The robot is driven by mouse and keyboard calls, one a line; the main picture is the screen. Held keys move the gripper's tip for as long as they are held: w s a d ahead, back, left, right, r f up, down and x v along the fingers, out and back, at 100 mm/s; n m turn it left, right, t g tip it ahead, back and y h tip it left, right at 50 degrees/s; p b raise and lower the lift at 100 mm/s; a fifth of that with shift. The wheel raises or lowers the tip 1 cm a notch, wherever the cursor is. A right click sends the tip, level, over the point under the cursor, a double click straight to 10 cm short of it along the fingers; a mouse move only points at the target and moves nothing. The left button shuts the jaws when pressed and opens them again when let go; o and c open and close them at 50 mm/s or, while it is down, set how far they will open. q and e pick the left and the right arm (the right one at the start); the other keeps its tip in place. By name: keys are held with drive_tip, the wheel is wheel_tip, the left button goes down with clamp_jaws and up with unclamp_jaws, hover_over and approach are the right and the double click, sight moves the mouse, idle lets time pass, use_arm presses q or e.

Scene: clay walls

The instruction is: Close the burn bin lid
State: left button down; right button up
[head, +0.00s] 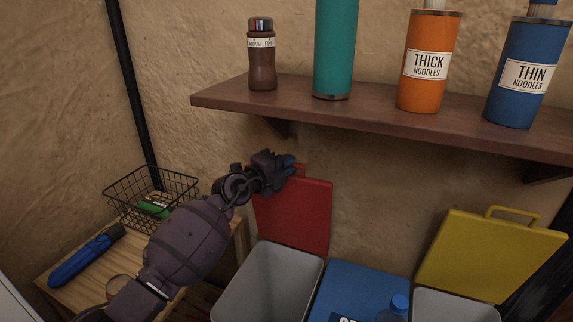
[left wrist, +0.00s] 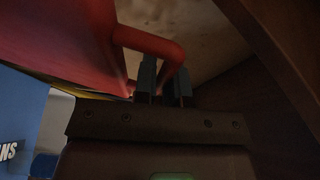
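A red lid (head: 300,215) stands raised against the wall behind an open grey bin (head: 268,285). No label shows on this bin. The lid's red handle (left wrist: 168,52) shows large in the left wrist view, beside the lid's red face (left wrist: 60,40). My left gripper (head: 285,165) is at the top edge of the red lid. In the left wrist view its two fingers (left wrist: 165,85) are close together, with part of the handle between them. The gripper hides most of the handle in the head view. My right gripper is not in view.
A wooden shelf (head: 380,118) with bottles and canisters juts out just above my left gripper. A yellow lid (head: 490,255) is raised farther right. A wire basket (head: 150,195) stands left.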

use_arm(q)
drive_tip(key=shift+s, duration=0.1)
idle(0.3)
drive_tip(key=s+a+f, duration=0.3)
drive_tip(key=s+f, duration=0.2)
drive_tip(key=s, duration=0.4)
drive_tip(key=s+a+f+h+p, duration=0.1)
drive_tip(key=s+a+f, duration=0.2)
drive_tip(key=s, duration=0.6)
drive_tip(key=shift+f+m+t, duration=0.3)
drive_tip(key=shift+f+t, duration=0.1)
drive_tip(key=shift+f, duration=0.5)
drive_tip(key=shift+s, duration=0.1)
drive_tip(key=c, duration=1.5)
unclamp_jaws()
